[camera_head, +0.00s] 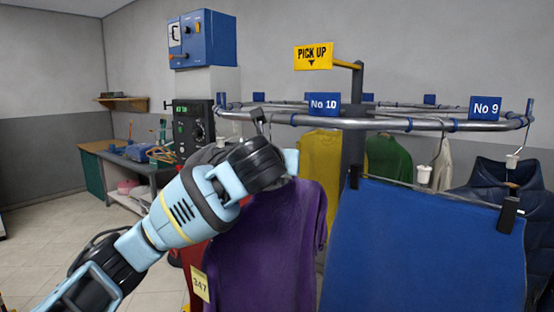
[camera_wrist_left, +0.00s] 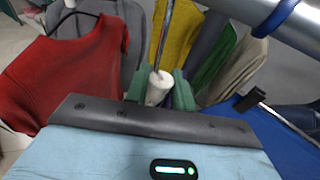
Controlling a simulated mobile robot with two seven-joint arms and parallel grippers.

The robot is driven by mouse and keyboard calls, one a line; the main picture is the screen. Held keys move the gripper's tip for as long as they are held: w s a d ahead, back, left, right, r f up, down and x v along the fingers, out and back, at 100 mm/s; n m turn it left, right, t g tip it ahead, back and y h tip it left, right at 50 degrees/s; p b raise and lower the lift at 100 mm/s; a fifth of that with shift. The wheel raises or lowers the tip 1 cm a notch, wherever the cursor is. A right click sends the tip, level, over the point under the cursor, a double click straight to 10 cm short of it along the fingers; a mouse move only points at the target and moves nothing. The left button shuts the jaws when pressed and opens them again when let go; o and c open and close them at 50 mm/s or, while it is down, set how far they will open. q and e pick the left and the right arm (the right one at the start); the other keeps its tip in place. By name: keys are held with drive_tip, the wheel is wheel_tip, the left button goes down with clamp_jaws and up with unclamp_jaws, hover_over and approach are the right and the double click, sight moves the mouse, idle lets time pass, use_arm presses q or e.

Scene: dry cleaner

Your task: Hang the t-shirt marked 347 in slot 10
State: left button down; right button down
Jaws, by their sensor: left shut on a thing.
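The purple t-shirt (camera_head: 265,245) hangs below my left gripper in the head view, with a yellow tag reading 347 (camera_head: 201,284) at its lower left. My left gripper (camera_head: 291,162) is shut on the white hanger grip (camera_wrist_left: 159,88), between its greenish fingers (camera_wrist_left: 160,95) in the left wrist view. A metal hanger stem (camera_wrist_left: 166,40) rises from the grip. The hook's dark top (camera_head: 258,113) shows near the rail, left of the blue No 10 sign (camera_head: 323,104). I cannot tell whether it touches the rail. My arm hides part of the shirt's top. My right gripper is not in view.
The curved metal rail (camera_head: 410,123) carries a No 9 sign (camera_head: 485,107) at the right. Blue clothing (camera_head: 425,245) on a clip hanger hangs close on the right. A yellow garment (camera_head: 318,158) and a red one (camera_wrist_left: 70,75) are nearby. A PICK UP sign (camera_head: 313,56) stands above.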

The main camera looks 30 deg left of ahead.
use_arm(q)
drive_tip(key=c, duration=1.1)
unclamp_jaws()
drive_tip(key=v, duration=0.8)
drive_tip(key=shift+w+a, duration=0.1)
